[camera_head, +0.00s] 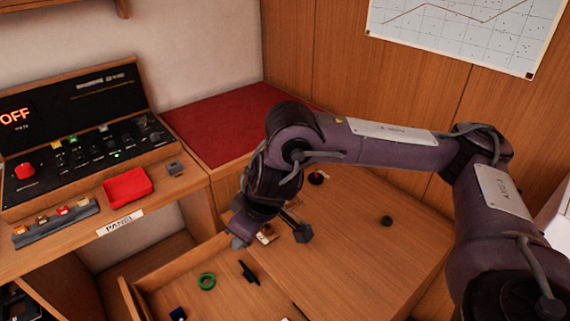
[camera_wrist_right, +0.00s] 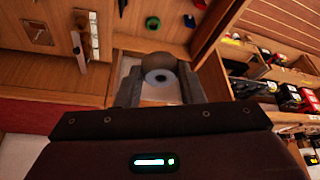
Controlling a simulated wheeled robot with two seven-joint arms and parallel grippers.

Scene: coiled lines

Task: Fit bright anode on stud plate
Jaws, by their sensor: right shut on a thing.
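A brownish rounded form shows just behind the disc. In the head view the right gripper (camera_head: 270,236) hangs above the wooden top near the open drawer, and what it holds is mostly hidden there. A small pale and copper-coloured piece (camera_head: 265,234) shows beside the fingers. In the wrist view a flat metal plate (camera_wrist_right: 38,34) lies on the wood at left; I cannot tell if it is the stud plate. My left gripper is not in view.
An open drawer holds a green ring (camera_head: 207,281) and a black tool (camera_head: 248,272). A red tray (camera_head: 127,187) and control panel (camera_head: 85,140) stand at left. A dark knob (camera_head: 386,221) sits on the wooden top, whose right part is mostly clear.

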